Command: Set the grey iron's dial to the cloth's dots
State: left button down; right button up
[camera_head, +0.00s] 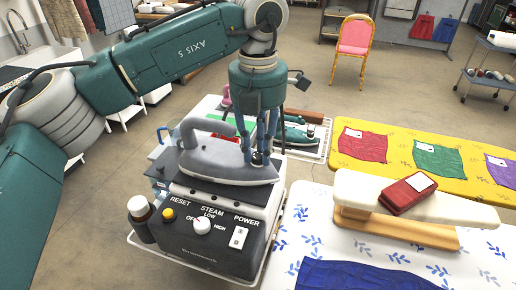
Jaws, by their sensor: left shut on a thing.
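The grey iron (215,163) rests flat on top of a dark steam station (210,240). My left gripper (258,156) points down at the right part of the iron and is shut on a small dark knob, which seems to be the iron's dial. The fingers hide most of it, so its setting cannot be read. A red folded cloth (402,197) with a white label lies on the sleeve board. A blue cloth (355,277) lies on the front board. Dots on any label are too small to make out. My right gripper is not in view.
The station has a RESET button, a STEAM knob (201,223) and a POWER switch. A green iron (297,136) stands behind. The sleeve board (455,208) is at right; a yellow board (390,130) bears red, green and purple cloths.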

pick_arm(q)
jog(key=m, duration=0.5)
jog(key=shift+m, duration=0.4)
jog(key=m, duration=0.4)
jog(key=shift+m+p, duration=0.3)
jog(key=shift+m, duration=0.1)
jog(key=c, duration=1.5)
grip_release()
